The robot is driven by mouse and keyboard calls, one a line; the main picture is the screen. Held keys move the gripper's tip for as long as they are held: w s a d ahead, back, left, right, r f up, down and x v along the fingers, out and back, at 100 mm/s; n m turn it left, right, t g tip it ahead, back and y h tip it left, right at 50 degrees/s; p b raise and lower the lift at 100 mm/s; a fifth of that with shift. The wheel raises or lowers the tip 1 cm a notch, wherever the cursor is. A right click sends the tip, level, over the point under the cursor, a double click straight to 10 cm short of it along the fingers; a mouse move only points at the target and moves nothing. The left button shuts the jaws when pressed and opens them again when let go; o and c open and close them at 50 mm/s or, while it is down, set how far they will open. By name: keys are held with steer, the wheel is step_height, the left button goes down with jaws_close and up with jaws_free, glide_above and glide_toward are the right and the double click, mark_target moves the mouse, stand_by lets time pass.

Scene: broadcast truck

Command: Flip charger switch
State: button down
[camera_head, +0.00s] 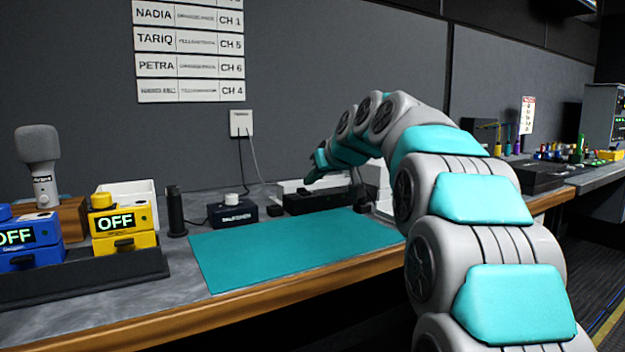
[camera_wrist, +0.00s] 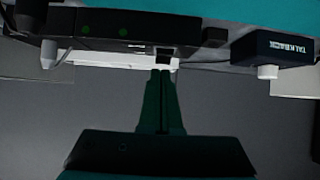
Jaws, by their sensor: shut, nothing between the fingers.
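The charger is a long black box (camera_head: 318,200) at the back of the desk, behind the teal mat. In the wrist view the picture is upside down, and the charger (camera_wrist: 75,27) shows two green lights at upper left. A small dark piece with a pale face, probably the switch (camera_wrist: 163,57), is at the charger's end by my fingertips. My gripper (camera_head: 310,178) is above the charger in the head view. In the wrist view my gripper (camera_wrist: 162,74) has its dark green fingers together and empty, tips close to that piece. I cannot tell whether they touch.
A talkback box (camera_head: 232,213) with a white knob stands left of the charger, with a black cylinder (camera_head: 176,212) beyond it. The teal mat (camera_head: 290,248) is bare. A wall socket (camera_head: 241,124) has cables hanging behind. Blue and yellow OFF packs (camera_head: 125,228) stand at left.

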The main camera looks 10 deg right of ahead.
steer(key=r+v, duration=0.1)
steer(key=v, duration=1)
steer(key=shift+p, duration=0.3)
steer(key=shift+r, duration=0.15)
